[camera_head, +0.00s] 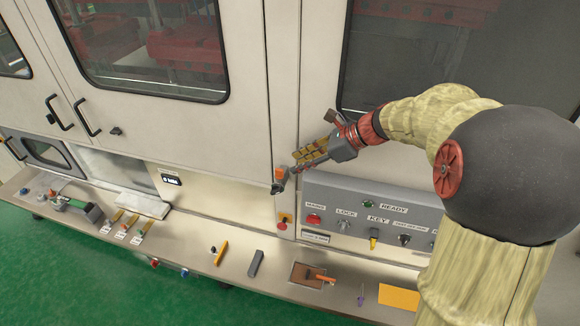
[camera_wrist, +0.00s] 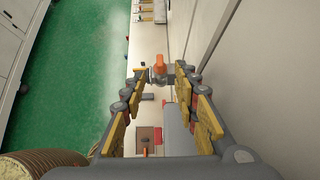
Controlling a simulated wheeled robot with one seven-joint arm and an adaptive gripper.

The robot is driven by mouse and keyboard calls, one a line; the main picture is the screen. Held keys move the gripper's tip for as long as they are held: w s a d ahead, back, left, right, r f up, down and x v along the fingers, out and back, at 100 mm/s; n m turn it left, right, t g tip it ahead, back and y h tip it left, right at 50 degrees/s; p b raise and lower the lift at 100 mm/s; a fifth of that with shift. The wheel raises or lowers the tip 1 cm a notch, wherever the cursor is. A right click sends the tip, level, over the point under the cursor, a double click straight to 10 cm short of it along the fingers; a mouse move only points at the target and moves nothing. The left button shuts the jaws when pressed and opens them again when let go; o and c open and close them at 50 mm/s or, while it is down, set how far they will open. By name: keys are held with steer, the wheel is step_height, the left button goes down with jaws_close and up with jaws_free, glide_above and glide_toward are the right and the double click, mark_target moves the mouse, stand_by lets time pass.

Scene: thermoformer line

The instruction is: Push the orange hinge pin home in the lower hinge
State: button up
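The orange hinge pin (camera_head: 279,173) stands up out of a small grey hinge (camera_head: 278,187) at the bottom of the cream door. In the wrist view the orange pin (camera_wrist: 159,60) and the grey hinge knuckle (camera_wrist: 158,76) show just beyond my fingertips. My gripper (camera_head: 291,167) reaches in from the right, close beside the pin. I cannot tell whether a finger touches the pin. How deep the pin sits is too small to tell.
A grey control panel (camera_head: 375,218) with knobs and a key is below and right of my gripper. An orange-and-red fitting (camera_head: 284,219) sits below the hinge. The ledge (camera_head: 195,240) holds a yellow bar (camera_head: 221,252), a dark bar (camera_head: 256,263) and a brown tray (camera_head: 299,279).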

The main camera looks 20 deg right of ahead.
steer(key=v, duration=0.6)
steer(key=shift+o, duration=1.3)
steer(key=o, duration=0.9)
steer(key=shift+a, duration=0.1)
steer(key=shift+o, duration=0.2)
steer(key=shift+r, duration=0.2)
steer(key=shift+c, duration=0.4)
step_height(320, 180, up, 9)
steer(key=p, duration=0.8)
steer(key=shift+o, duration=0.2)
steer(key=shift+f, duration=0.1)
